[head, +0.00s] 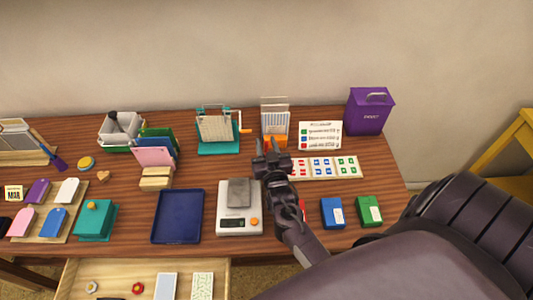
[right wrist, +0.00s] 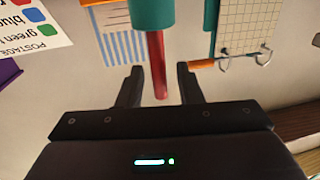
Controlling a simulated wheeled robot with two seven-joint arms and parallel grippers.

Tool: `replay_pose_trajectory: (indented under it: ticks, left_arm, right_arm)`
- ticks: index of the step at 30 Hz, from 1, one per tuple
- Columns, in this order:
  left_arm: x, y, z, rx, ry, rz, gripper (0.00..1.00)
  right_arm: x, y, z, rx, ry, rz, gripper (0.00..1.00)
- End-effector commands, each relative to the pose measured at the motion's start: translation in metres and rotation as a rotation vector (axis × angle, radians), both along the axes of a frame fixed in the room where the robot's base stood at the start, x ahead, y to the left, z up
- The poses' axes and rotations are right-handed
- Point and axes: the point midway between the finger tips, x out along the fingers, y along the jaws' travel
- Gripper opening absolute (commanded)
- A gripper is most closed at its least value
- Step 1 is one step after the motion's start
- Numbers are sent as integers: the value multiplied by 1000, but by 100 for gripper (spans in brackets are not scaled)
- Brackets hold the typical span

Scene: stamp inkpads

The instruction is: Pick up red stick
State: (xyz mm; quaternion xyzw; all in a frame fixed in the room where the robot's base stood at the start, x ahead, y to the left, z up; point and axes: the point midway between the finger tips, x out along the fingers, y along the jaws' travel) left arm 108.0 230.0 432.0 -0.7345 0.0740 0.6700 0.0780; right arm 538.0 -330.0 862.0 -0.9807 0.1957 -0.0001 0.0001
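The red stick (right wrist: 157,65) shows in the right wrist view, its end coming out of a teal cylinder (right wrist: 153,14). That view is turned upside down. My right gripper (right wrist: 158,85) is open, with one finger on each side of the stick's free end and visible gaps to both. In the head view my right gripper (head: 270,150) is over the back middle of the table, and I cannot make out the stick there. My left gripper is not in view.
A scale (head: 240,212) and blue tray (head: 178,216) lie in front.

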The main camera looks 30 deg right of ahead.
Motion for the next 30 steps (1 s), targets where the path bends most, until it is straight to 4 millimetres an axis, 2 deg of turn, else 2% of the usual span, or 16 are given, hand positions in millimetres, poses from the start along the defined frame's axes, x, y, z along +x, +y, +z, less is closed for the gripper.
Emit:
replay_pose_trajectory:
  ticks: [1,7,20,26,30]
  left_arm:
    - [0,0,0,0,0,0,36]
    - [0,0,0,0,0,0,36]
    - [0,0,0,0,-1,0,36]
    - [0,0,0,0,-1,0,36]
    - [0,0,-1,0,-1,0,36]
  right_arm:
    - [0,0,0,0,0,0,26]
    - [0,0,0,0,0,0,0]
    - [0,0,4,0,-1,0,0]
    - [-1,0,26,-1,-2,0,0]
    - [0,0,52,0,-3,-1,0]
